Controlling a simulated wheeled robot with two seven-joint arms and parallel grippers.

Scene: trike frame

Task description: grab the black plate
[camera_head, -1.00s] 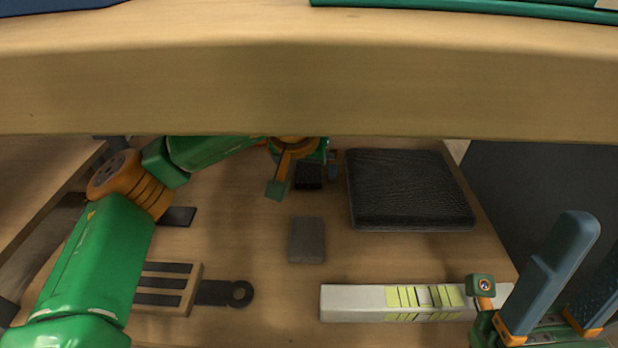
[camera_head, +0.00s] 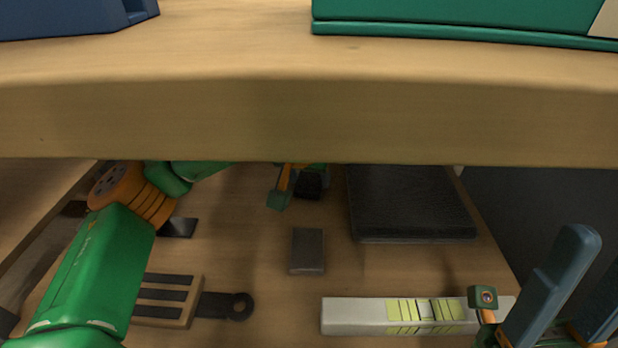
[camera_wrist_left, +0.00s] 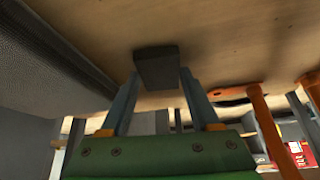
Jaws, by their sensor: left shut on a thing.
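My left gripper (camera_wrist_left: 158,82) is under the tabletop and shut on a small dark block, the black plate (camera_wrist_left: 157,66). In the left wrist view the fingertips touch its two sides, close to the wooden board. In the head view a small black shape (camera_head: 308,186) shows at my left gripper, partly hidden by the tabletop edge and the gripper's own parts. I cannot tell from the frames whether the plate is clear of the board. My right gripper (camera_head: 575,270) is at the lower right, open and empty, fingers apart.
A large black textured slab (camera_head: 410,205) lies right of my left gripper. A grey block (camera_head: 307,250) lies in front. A white bar with yellow marks (camera_head: 350,315) and a slotted wooden piece (camera_head: 168,298) lie nearer. The thick tabletop edge (camera_head: 300,120) hangs above.

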